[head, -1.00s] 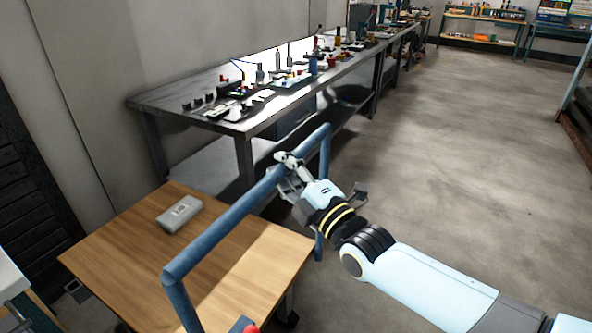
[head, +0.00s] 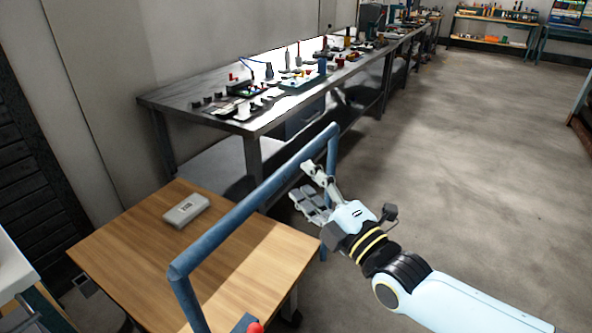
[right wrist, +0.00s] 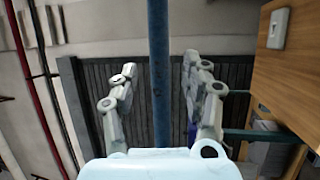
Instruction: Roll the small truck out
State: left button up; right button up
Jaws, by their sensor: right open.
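The small truck has a wooden top (head: 130,255) and a blue tubular handle (head: 225,235) that rises above it and runs from the near edge toward the back right. My right gripper (head: 303,182) is open and empty, just right of the handle's far part. In the right wrist view the handle (right wrist: 158,110) stands as a vertical bar between the two spread fingers (right wrist: 158,64); the head view shows the fingers apart from it. My left gripper is not in view.
A grey box (head: 186,209) lies on the truck's top. A dark workbench (head: 200,115) with tools stands behind the truck along the wall. Open concrete floor (head: 470,160) lies to the right. A white-topped surface (head: 15,270) is close on the left.

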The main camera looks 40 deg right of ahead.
jog(key=s+f, duration=0.1)
jog(key=s, duration=0.6)
jog(key=shift+w+f, duration=0.1)
jog(key=shift+f, duration=0.05)
jog(key=s+f+m+g+b, duration=0.2)
jog(key=s+f+g, duration=0.1)
jog(key=f, duration=0.8)
jog(key=s+f+m+g+b, duration=0.1)
jog(key=s+f+m+g, duration=0.15)
jog(key=f, duration=0.95)
jog(key=s+f+m+g+b, duration=0.1)
jog(key=s+f+g+b, duration=0.15)
jog(key=f, duration=0.85)
jog(key=s+f+m+g, duration=0.5)
jog(key=s+f, duration=0.3)
jog(key=s, duration=0.5)
jog(key=s+f+m+g, duration=0.6)
jog(key=s+f, duration=0.1)
jog(key=s, duration=0.6)
jog(key=shift+s+f+h+b, duration=0.3)
jog(key=shift+s+f+h, duration=0.05)
jog(key=shift+f+h, duration=0.05)
